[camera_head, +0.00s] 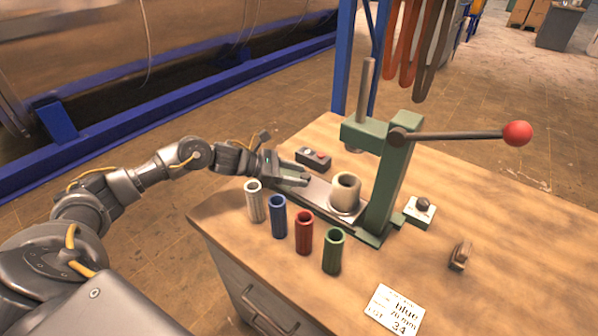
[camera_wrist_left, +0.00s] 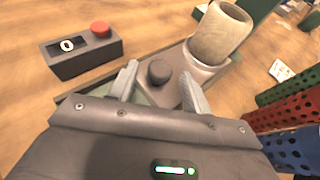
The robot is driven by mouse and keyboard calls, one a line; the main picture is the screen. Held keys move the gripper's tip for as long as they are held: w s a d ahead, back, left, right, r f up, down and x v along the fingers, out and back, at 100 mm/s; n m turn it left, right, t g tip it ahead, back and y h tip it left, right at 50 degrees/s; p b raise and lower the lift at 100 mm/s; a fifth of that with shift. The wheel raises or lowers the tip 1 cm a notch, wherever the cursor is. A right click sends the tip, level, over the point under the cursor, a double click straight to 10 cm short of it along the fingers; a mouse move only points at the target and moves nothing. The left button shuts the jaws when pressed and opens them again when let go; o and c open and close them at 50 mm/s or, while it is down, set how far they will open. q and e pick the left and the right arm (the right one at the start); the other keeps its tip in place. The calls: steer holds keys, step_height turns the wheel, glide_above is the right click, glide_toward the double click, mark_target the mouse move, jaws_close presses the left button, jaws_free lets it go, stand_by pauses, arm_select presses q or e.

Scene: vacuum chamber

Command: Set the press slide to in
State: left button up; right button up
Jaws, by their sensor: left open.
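The green press (camera_head: 385,185) stands on the wooden bench, with a vertical rod and a long lever ending in a red ball (camera_head: 517,133). Its grey slide (camera_head: 318,193) runs along a green base and carries a beige cylinder (camera_head: 346,188), upright in a round holder. The cylinder appears close to below the ram; exact alignment cannot be told. A dark round knob (camera_wrist_left: 158,72) stands on the slide. My left gripper (camera_head: 303,178) is over the slide's left end. In the left wrist view my left gripper (camera_wrist_left: 160,74) is open, its fingers on either side of the knob; contact cannot be told.
White (camera_head: 254,201), blue (camera_head: 278,216), red (camera_head: 304,232) and green (camera_head: 333,250) perforated tubes stand in front of the slide. A counter box with a red button (camera_head: 313,158) is behind it. A switch box (camera_head: 419,211), wooden block (camera_head: 461,255) and label card (camera_head: 395,307) lie to the right.

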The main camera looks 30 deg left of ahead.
arm_select(q)
steer(key=shift+w+d+f, duration=0.2)
steer(key=shift+w+d, duration=0.05)
steer(key=shift+d, duration=0.1)
arm_select(e)
steer(key=shift+a+r, duration=0.1)
steer(key=shift+a, duration=0.3)
